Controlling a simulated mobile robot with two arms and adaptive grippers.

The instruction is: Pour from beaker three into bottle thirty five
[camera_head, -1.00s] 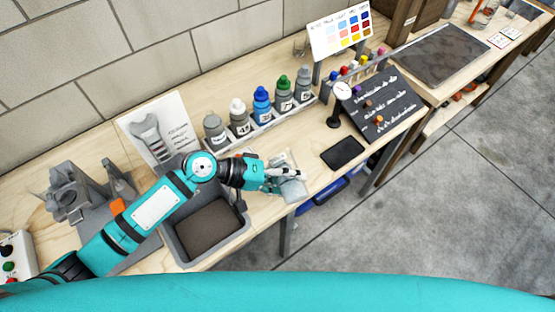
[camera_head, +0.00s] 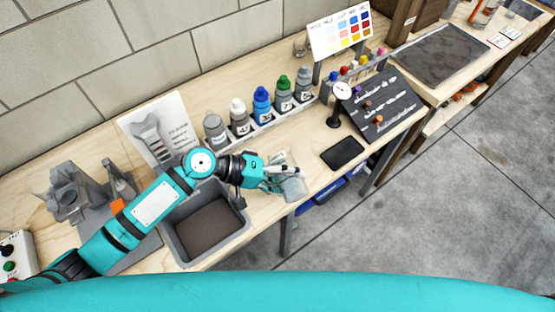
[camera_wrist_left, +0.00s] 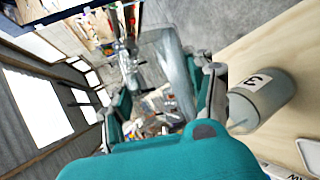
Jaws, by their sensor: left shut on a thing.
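My left gripper (camera_head: 286,177) is shut on a clear glass vessel (camera_head: 294,188) at the table's front edge. In the left wrist view a translucent vessel (camera_wrist_left: 180,75) shows between the fingers (camera_wrist_left: 165,105); no label on it can be read. A grey, see-through beaker marked 3 (camera_wrist_left: 262,100) shows just outside the right-hand finger, over the table. Several capped bottles stand upright in a rack behind: grey (camera_head: 215,130), white-capped (camera_head: 239,118), blue (camera_head: 262,105), green-capped (camera_head: 283,94) and grey (camera_head: 303,84). Their small labels are too blurred to tell which is thirty five. My right gripper is out of view.
A grey bin (camera_head: 180,235) with a dark bottom sits below my left forearm. A black flat device (camera_head: 342,153), a round gauge (camera_head: 341,92) and a dark sloped board (camera_head: 382,105) stand to the right. Bare table lies between the rack and my gripper.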

